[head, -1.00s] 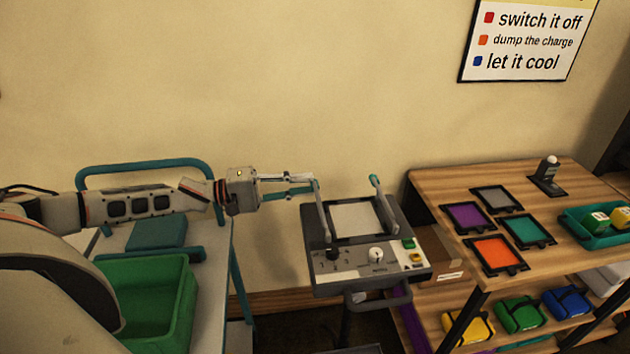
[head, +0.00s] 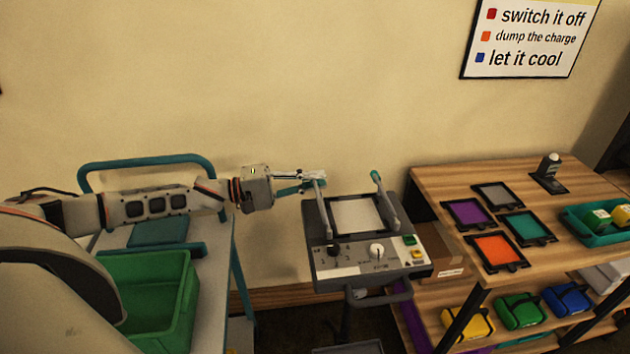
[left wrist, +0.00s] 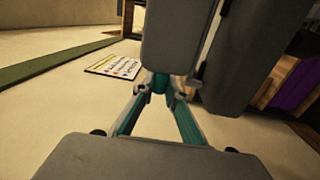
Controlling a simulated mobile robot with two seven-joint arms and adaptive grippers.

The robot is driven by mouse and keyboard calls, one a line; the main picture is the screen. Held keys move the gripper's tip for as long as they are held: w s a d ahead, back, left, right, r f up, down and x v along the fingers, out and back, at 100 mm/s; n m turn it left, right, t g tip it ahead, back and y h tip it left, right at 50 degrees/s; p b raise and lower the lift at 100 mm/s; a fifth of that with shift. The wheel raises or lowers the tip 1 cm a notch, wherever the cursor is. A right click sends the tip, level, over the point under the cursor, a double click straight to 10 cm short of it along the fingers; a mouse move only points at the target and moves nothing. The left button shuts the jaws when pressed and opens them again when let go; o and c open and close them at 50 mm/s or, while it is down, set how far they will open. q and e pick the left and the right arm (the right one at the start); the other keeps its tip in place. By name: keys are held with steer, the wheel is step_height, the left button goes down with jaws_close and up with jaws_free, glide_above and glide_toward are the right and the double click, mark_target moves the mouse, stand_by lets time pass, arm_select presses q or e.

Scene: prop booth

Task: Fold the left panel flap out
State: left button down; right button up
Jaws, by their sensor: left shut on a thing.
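The grey panel unit (head: 368,262) stands in the middle of the head view with a pale square plate on its sloped top. Its left panel flap (head: 321,202) stands up at the left edge, seen nearly edge-on. The right flap (head: 384,205) stands up at the other side with a teal tip. My left gripper (head: 318,180) reaches in from the left and is shut on the left flap's upper end. In the left wrist view the teal fingers (left wrist: 165,90) close on a teal piece at the edge of a grey slab (left wrist: 180,38). My right gripper is not in view.
A trolley with a green bin (head: 155,290) stands below my left arm. A wooden shelf table (head: 445,185) with coloured framed panels stands close on the right. The wall behind is bare beside the sign (head: 530,40).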

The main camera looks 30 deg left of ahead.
arm_select(q)
steer(key=shift+s+a+f+t+h+b, duration=0.2)
steer(key=shift+f+t+h+b, duration=0.4)
steer(key=shift+b, duration=0.55)
steer(key=shift+s+a+r+t+h+b, duration=0.15)
steer(key=shift+t+h+b, duration=0.15)
steer(key=shift+h+b, duration=0.45)
steer(key=shift+a+b, duration=0.1)
steer(key=shift+b, duration=0.35)
steer(key=shift+r, duration=0.15)
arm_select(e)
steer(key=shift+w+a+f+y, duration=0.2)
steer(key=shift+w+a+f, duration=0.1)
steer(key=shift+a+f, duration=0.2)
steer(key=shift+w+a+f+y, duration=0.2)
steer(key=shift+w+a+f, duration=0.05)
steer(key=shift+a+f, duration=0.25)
arm_select(q)
steer(key=c, duration=2.3)
jaws_free()
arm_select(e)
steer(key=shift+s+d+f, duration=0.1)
arm_select(q)
steer(key=v, duration=0.7)
steer(key=shift+s+f, duration=0.2)
